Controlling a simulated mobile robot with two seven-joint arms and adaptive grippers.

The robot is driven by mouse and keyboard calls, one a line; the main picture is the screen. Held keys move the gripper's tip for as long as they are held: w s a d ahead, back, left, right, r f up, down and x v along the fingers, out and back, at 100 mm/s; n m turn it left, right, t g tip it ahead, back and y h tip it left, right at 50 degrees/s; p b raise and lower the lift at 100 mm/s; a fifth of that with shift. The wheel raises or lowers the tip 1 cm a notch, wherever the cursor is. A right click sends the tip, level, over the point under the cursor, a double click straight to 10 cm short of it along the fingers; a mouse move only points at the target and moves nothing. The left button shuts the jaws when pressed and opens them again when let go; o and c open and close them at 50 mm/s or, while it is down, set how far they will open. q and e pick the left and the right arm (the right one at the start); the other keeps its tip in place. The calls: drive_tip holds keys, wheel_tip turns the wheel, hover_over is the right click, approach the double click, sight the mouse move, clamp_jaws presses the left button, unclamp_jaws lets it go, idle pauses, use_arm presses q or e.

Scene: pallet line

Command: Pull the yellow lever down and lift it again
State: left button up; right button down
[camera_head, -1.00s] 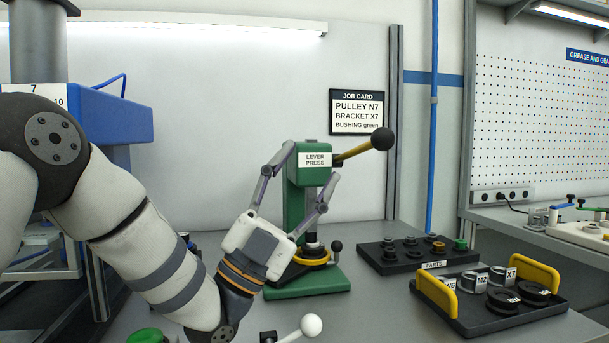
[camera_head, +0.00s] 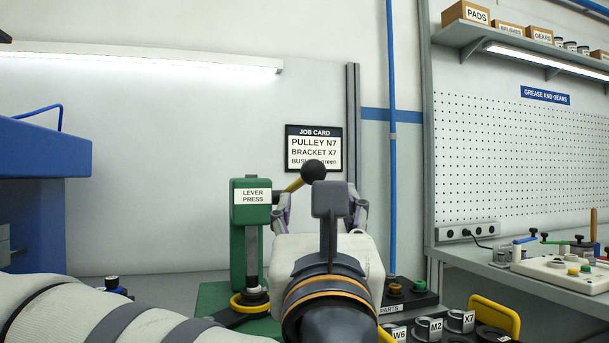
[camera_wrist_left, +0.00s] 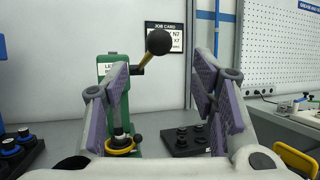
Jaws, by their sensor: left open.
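The green lever press (camera_head: 250,235) stands on the bench, its label reading LEVER PRESS. Its yellow lever (camera_head: 293,186) points up to the right and ends in a black ball knob (camera_head: 313,171). My left gripper (camera_head: 320,205) is in front of the lever, and its body hides part of the press's right side. In the left wrist view the press (camera_wrist_left: 113,95), the yellow lever (camera_wrist_left: 146,62) and the knob (camera_wrist_left: 159,41) show between the two open fingers (camera_wrist_left: 160,92). The knob is ahead of the fingers and apart from them. My right gripper is not in view.
A job card (camera_head: 313,150) hangs behind the press. A dark parts tray (camera_head: 412,298) and a tray with a yellow handle (camera_head: 495,312) lie to the right. A blue machine (camera_head: 45,185) stands at the left. A side bench with a white fixture (camera_head: 560,275) is at the far right.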

sight(314, 176)
use_arm(q)
drive_tip(key=p+x, duration=0.1)
drive_tip(key=x, duration=1)
drive_tip(key=shift+r+p, duration=0.15)
drive_tip(key=shift+p, duration=0.25)
clamp_jaws()
drive_tip(key=shift+r, duration=0.1)
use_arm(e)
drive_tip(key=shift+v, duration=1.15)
